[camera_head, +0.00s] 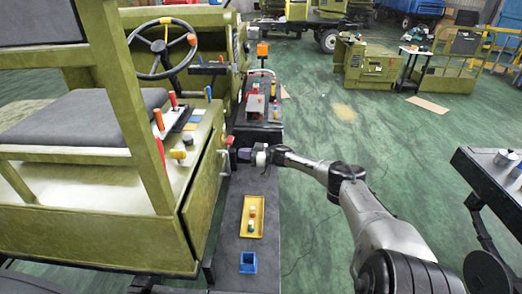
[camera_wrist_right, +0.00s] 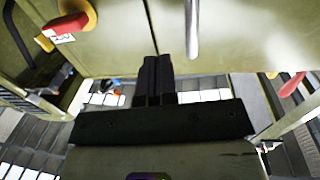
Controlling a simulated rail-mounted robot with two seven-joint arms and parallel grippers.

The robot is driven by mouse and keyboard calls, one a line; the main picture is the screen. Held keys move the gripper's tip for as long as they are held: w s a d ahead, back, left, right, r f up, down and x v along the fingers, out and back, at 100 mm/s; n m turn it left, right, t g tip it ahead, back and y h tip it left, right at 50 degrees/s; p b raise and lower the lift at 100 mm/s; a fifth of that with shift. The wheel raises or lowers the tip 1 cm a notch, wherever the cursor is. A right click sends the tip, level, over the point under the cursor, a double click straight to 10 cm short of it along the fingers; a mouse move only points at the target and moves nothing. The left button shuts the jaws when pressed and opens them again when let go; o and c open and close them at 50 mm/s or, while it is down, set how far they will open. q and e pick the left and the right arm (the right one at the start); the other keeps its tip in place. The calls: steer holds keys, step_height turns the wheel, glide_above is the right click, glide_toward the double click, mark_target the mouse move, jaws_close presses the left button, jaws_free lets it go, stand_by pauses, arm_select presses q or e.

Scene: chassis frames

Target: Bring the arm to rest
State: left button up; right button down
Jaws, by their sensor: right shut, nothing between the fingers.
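My right arm (camera_head: 345,185) reaches in from the lower right of the head view, stretched out to the left. Its gripper (camera_head: 234,155) is beside the olive-green vehicle's side panel (camera_head: 208,190), next to a small red part (camera_head: 229,140). In the right wrist view the two dark fingers (camera_wrist_right: 157,78) are together with nothing between them. They point toward an olive panel (camera_wrist_right: 240,35) with a pale metal bar (camera_wrist_right: 192,28); whether they touch it I cannot tell. My left gripper is not in view.
Below the right gripper, a dark step (camera_head: 235,218) holds a yellow tray (camera_head: 245,228) with small pieces and a blue box (camera_head: 248,262). A dark table (camera_head: 480,175) stands at the right. The green floor (camera_head: 330,110) beyond the arm is open. A steering wheel (camera_head: 163,47) is at upper left.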

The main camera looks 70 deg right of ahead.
steer(key=s+d+p, duration=0.1)
steer(key=s+p, duration=0.1)
steer(key=s, duration=0.4)
steer(key=shift+d, duration=0.2)
